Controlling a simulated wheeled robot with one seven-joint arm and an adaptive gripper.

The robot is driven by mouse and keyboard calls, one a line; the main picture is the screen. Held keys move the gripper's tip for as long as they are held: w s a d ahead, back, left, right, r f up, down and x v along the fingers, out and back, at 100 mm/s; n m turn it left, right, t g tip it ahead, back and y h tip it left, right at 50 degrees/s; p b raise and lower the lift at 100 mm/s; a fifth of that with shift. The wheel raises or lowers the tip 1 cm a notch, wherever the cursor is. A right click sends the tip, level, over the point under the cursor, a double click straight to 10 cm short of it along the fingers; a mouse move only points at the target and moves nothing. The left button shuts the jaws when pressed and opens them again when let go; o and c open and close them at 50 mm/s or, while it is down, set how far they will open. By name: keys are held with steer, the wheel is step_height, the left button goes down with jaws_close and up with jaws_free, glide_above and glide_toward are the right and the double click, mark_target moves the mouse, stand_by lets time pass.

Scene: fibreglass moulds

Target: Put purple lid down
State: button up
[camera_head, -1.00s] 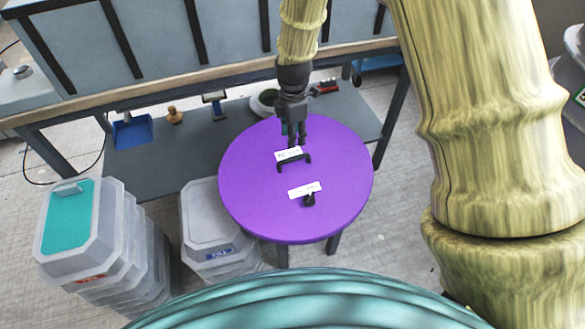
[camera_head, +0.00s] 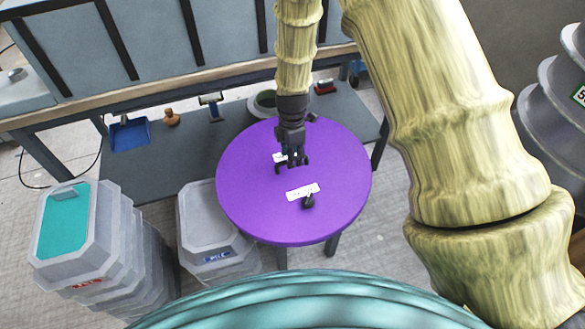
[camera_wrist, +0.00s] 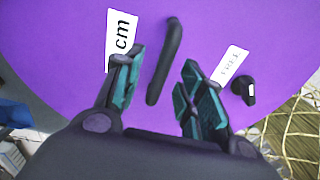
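The purple lid (camera_head: 250,200) is a large round disc lying flat over dark legs. It carries white labels, a small black knob (camera_head: 308,202) and a black bar handle, mostly hidden behind my gripper (camera_head: 291,162) in the head view. In the wrist view the lid (camera_wrist: 255,25) fills most of the picture. The handle (camera_wrist: 168,55) runs between my two spread teal-padded fingers (camera_wrist: 163,85), with a gap on each side. My gripper is open and holds nothing. I cannot tell how deep the fingers reach around the handle.
Stacked grey bins stand at the left, one with a teal top (camera_head: 68,220), and a second grey stack (camera_head: 208,225) stands close to the lid's left edge. A dark low shelf (camera_head: 160,175) behind holds a blue dustpan (camera_head: 130,134) and small tools.

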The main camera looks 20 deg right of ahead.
steer(key=shift+s+f, duration=0.1)
steer(key=shift+f, duration=1.35)
steer(key=shift+c, duration=0.3)
jaws_close()
